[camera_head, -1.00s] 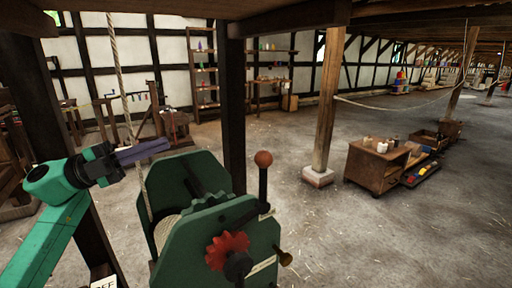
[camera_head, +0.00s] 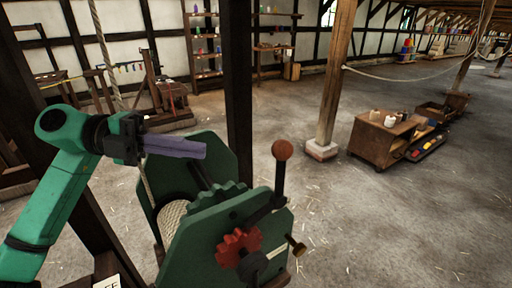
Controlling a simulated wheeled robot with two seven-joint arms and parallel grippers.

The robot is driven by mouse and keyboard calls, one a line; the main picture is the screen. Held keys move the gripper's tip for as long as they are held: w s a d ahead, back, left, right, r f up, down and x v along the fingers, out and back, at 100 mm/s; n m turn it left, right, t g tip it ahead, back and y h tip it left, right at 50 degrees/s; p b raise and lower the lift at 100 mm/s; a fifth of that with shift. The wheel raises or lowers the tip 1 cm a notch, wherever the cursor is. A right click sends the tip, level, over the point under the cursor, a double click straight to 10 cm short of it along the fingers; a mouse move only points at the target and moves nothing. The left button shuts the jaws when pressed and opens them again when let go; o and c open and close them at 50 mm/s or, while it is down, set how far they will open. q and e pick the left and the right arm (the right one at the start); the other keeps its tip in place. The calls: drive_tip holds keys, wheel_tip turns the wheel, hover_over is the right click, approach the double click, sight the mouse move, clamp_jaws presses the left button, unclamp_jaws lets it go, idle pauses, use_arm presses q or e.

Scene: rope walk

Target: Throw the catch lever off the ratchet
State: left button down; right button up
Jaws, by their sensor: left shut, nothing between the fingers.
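The catch lever (camera_head: 279,180) stands nearly upright on the green winch (camera_head: 213,223), with a round red-brown knob (camera_head: 282,150) on top. Below it is a red toothed ratchet wheel (camera_head: 238,247) on the winch's near side plate. I cannot tell whether the catch touches its teeth. My left gripper (camera_head: 205,150) is shut and empty, its purple fingers pointing right. In the picture it is above the winch's rear plate, left of the knob and apart from it. My right gripper is not in view.
A rope (camera_head: 104,50) runs down to the winch drum (camera_head: 173,217). A dark post (camera_head: 238,100) stands behind the winch, and a wooden post (camera_head: 333,90) farther right. A wooden cabinet (camera_head: 372,143) with jars is beyond. The floor right of the winch is clear.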

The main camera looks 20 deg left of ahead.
use_arm(q)
drive_tip(key=w+p+x, duration=0.2)
drive_tip(key=p+x, duration=0.4)
drive_tip(key=x, duration=0.5)
drive_tip(key=shift+w+a, duration=0.2)
drive_tip(key=shift+w, duration=0.2)
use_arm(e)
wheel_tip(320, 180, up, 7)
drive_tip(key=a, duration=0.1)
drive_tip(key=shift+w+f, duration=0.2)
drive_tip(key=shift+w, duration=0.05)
use_arm(q)
drive_tip(key=shift+f, duration=0.1)
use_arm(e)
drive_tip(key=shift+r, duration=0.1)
